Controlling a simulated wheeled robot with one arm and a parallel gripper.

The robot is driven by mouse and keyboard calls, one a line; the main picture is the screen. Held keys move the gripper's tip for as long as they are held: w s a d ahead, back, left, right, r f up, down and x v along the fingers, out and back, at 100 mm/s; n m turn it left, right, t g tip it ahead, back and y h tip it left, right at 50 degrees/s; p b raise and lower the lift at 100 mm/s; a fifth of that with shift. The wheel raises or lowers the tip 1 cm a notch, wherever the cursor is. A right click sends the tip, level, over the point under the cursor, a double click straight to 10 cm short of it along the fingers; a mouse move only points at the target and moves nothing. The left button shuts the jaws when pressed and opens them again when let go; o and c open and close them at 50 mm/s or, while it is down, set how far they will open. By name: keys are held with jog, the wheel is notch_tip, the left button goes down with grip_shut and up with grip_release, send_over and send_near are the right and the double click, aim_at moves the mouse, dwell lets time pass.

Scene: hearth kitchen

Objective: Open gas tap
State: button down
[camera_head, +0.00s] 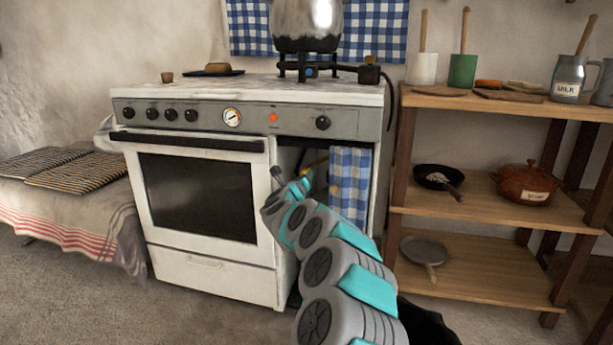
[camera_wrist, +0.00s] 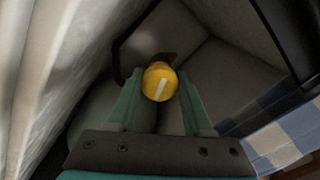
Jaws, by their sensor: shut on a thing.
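The gas tap is a round yellow knob (camera_wrist: 160,82) with a pale bar across its face. In the wrist view it sits inside the dim compartment beside the oven. My gripper (camera_wrist: 158,92) has its two teal fingers on either side of the knob and is shut on it. The pale bar runs at a slant. In the head view my arm reaches into the compartment right of the oven door, and my gripper (camera_head: 303,178) is partly hidden at the opening. A small yellow part shows near it there, too small to make out clearly.
A blue checked curtain (camera_head: 349,185) hangs at the right of the compartment opening, close to my arm. The white stove (camera_head: 205,270) stands left, with a large metal pot (camera_head: 307,22) on a burner above. A wooden shelf (camera_head: 480,220) stands right.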

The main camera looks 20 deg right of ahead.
jog(key=n+p, duration=0.2)
jog(key=n, duration=0.4)
jog(key=n+p, duration=0.3)
jog(key=n, duration=0.2)
jog(key=shift+r+p, duration=0.1)
jog(key=shift+p, duration=0.2)
jog(key=shift+n+p, duration=0.7)
jog(key=shift+n, duration=0.7)
jog(key=shift+f, duration=0.2)
jog(key=shift+a, duration=0.1)
jog(key=shift+c, duration=1.5)
grip_release()
